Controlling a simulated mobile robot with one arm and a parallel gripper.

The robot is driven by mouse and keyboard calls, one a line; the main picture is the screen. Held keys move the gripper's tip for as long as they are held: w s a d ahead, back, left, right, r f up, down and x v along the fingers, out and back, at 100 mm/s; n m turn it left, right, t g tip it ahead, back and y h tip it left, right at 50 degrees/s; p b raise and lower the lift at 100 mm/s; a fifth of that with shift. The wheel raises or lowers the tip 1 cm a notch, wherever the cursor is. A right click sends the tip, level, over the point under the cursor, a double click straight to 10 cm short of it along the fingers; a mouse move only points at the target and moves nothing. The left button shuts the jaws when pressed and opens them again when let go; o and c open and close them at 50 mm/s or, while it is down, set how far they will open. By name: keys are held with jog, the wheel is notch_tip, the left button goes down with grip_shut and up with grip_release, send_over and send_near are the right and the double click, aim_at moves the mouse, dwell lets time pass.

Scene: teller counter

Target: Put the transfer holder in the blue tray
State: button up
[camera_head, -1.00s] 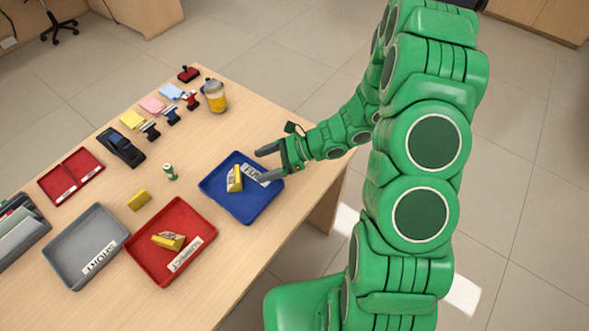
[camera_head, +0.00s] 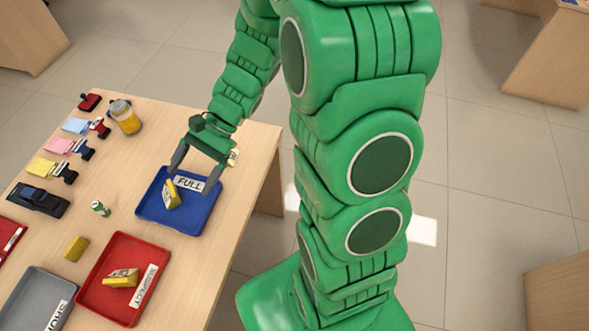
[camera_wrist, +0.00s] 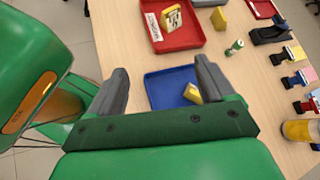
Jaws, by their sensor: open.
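The blue tray (camera_head: 152,207), with a label reading FULL, lies near the table's right edge; it also shows in the wrist view (camera_wrist: 160,91). A yellow wedge-shaped piece with a pale printed face (camera_head: 171,195) lies inside it, and its yellow side shows in the wrist view (camera_wrist: 192,93). No piece is legibly marked as the transfer holder, so I cannot tell for certain which one it is. My gripper (camera_head: 192,178) is open and empty above the back of the blue tray, apart from the yellow piece. Both fingers show in the wrist view (camera_wrist: 161,72).
A red tray (camera_head: 92,292) holds a similar yellow piece (camera_head: 121,278). A plain yellow block (camera_head: 76,248) and small green cylinder (camera_head: 100,208) stand nearby. A grey tray (camera_head: 20,300), stamps, note pads and a yellow-filled jar (camera_head: 125,117) occupy the left and back.

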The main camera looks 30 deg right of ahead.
jog(key=s+d+r+n+t+h, duration=0.1)
jog(key=s+d+r+n+h, duration=0.3)
jog(key=s, duration=0.5)
jog(key=s+d+r+n+t+h, duration=0.1)
jog(key=s+d+r+n+h, duration=0.4)
jog(key=s+d+r, duration=0.4)
jog(key=shift+d+r+n+h, duration=0.15)
jog(key=shift+d+n+h, duration=0.15)
jog(key=shift+d+h, duration=0.65)
